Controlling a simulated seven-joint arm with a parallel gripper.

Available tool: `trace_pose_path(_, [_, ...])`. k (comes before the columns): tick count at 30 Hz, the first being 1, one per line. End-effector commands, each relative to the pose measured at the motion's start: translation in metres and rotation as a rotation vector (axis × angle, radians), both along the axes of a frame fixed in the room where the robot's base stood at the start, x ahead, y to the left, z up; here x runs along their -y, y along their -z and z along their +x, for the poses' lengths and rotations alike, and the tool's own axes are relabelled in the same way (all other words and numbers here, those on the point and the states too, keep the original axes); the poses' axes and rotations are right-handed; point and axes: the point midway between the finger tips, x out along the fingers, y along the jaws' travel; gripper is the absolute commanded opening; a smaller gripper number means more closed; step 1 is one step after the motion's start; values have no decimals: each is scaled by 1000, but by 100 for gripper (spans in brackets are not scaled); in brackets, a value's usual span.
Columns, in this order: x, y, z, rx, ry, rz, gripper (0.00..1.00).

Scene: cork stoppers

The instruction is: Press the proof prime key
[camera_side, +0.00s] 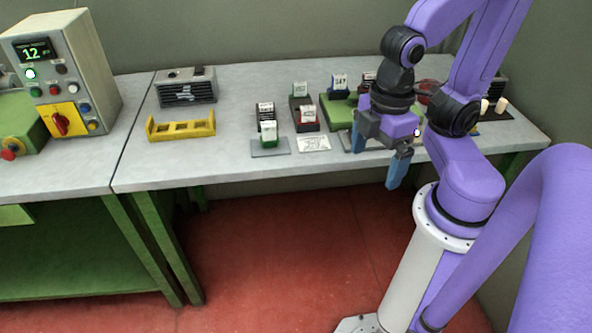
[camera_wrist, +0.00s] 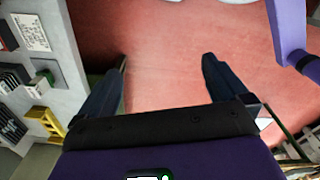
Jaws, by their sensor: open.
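A grey control box (camera_side: 86,66) stands on the left bench in the side view. Its face carries a lit display (camera_side: 35,51) reading about 12, several small coloured buttons, and a red rotary knob (camera_side: 61,122) on a yellow plate. The key labels are too small to read, so I cannot tell which is the proof prime key. My gripper (camera_side: 376,168) is open and empty, with its blue fingers pointing down near the front edge of the right bench, far right of the box. In the wrist view my gripper (camera_wrist: 165,60) shows both fingers apart over the red floor.
The right bench (camera_side: 230,170) holds a yellow rack (camera_side: 181,130), a grey vented unit (camera_side: 186,88), small card holders (camera_side: 268,128) and a printed label (camera_side: 314,144). A red mushroom button (camera_side: 10,149) on a green housing sits beside the box. Bench between rack and holders is clear.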

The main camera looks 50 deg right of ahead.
Motion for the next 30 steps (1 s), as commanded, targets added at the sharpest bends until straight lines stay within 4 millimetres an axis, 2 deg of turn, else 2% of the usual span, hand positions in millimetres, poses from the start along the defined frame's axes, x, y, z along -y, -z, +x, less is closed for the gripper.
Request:
trace_pose_path(5, [0,0,0,0,0,0,100])
trace_pose_path(6, [0,0,0,0,0,0,97])
trace_pose_path(15, [0,0,0,0,0,0,0])
trace_pose_path(30, [0,0,0,0,0,0,0])
